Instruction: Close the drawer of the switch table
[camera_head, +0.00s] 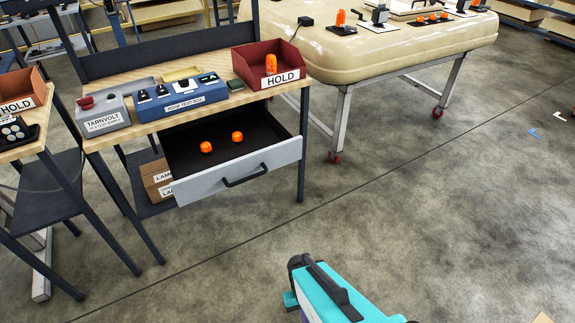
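The switch table (150,79) is a wooden-topped bench with dark legs at the upper left. Its drawer (205,184) is pulled open, with a pale grey front, a dark handle (245,177) and a dark inside. Two orange pieces lie in the drawer, one at the left (206,147) and one at the right (237,137). Part of my arm, teal and black, shows at the bottom centre, well in front of and below the drawer. My gripper's fingers cannot be made out.
On the table stand a red HOLD bin (270,68), a blue test box (183,103) and a grey TARNVOLT box (103,115). Cardboard boxes (157,180) sit on the shelf below. A cream wheeled trolley (375,55) stands at the right. The floor before the drawer is clear.

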